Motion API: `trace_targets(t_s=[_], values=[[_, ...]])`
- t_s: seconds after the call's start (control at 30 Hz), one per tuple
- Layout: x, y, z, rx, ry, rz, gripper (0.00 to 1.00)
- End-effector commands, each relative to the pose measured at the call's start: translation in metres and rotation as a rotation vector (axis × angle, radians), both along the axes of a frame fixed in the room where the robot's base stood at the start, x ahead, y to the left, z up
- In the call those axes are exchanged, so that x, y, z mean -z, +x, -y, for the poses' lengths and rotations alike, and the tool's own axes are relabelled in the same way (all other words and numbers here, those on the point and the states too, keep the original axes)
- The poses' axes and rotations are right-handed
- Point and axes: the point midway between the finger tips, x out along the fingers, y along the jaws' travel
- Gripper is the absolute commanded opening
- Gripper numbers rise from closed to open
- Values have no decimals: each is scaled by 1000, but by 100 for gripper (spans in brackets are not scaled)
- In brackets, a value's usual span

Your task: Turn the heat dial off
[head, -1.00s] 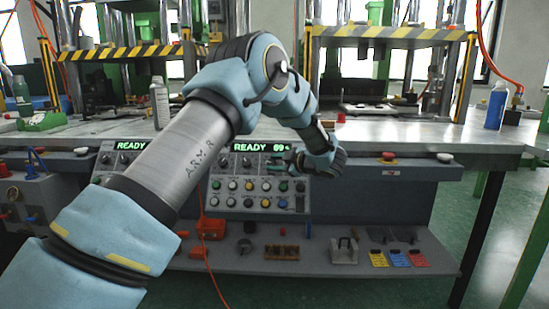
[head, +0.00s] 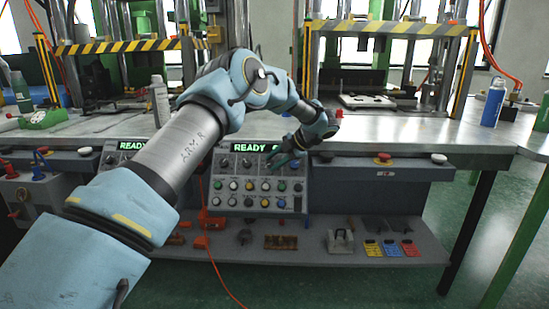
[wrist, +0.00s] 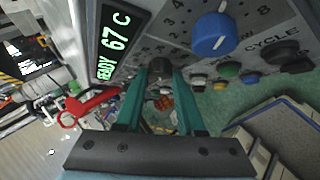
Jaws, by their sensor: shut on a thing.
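My gripper (wrist: 157,88) has its teal fingers closed around a small dark knob (wrist: 160,68) on the panel, apparently the heat dial. The fingertips hide its sides, and I cannot read its pointer or label. In the head view my gripper (head: 277,160) reaches the upper part of the right control panel (head: 240,204), just under its green display (head: 250,147). The display in the wrist view (wrist: 114,45) reads READY 67 C.
A large blue knob (wrist: 213,34) with a numbered scale sits beside the held knob. Several coloured buttons fill the panel below. A red emergency button (head: 382,158) is to the right. A lower shelf (head: 270,262) holds tools and coloured cards.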

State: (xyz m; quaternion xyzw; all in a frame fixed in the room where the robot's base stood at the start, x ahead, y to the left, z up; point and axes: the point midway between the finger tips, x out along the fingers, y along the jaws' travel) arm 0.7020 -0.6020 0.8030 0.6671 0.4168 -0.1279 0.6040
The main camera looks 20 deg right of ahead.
Motion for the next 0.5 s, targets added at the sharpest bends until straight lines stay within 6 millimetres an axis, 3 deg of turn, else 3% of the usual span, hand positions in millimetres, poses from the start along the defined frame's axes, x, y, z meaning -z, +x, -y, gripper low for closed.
trace_targets(t_s=[0.5], values=[[2,1,-3,-34,-24,-17,0]])
